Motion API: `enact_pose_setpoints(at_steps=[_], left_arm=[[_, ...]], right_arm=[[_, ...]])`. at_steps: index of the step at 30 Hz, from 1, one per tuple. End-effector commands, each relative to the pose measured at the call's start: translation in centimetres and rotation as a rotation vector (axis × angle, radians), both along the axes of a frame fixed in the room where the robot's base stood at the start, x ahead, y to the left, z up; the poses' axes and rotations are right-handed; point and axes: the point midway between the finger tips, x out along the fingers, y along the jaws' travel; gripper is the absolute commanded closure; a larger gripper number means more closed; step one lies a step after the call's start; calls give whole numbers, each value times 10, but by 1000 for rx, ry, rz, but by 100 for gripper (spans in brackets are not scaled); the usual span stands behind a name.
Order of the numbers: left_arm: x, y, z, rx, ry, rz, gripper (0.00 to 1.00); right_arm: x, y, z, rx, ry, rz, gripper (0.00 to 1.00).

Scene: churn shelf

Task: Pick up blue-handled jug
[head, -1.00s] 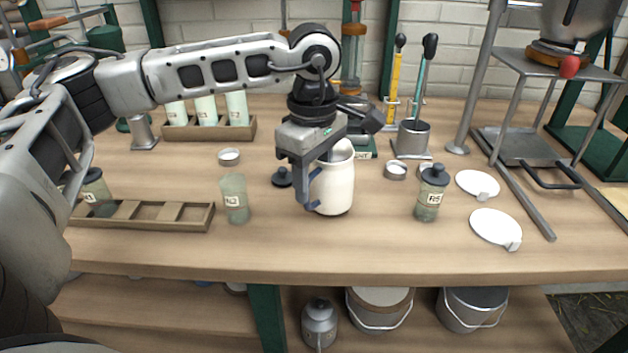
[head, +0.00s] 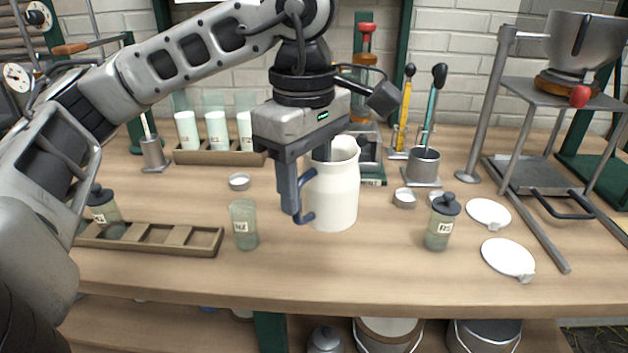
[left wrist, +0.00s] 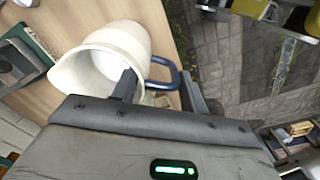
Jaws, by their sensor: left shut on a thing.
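The blue-handled jug (head: 335,195) is a white, upright vessel with a blue handle, in the middle of the head view. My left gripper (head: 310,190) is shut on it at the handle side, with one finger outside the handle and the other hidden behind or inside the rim. The jug appears lifted a little off the bench. In the left wrist view the jug (left wrist: 90,62) shows its open mouth, with one finger at the rim and the blue handle between the fingers. My right gripper is not in view.
A jar (head: 243,225) stands left of the jug and a lidded jar (head: 441,222) right of it. White lids (head: 508,258) lie further right. A wooden tray (head: 205,240) is at left. A metal stand (head: 510,120) rises at the right. Bench front is clear.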

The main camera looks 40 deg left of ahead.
Motion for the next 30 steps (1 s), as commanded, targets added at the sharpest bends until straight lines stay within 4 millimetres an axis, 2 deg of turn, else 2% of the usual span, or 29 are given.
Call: enact_pose_setpoints(at_steps=[6,15,30], left_arm=[[-23,-7,12,-1,-5,0,99],[-46,-14,22,-2,-3,0,99],[-60,-18,29,0,-2,1,99]], right_arm=[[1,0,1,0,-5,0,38],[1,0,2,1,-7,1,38],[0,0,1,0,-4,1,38]])
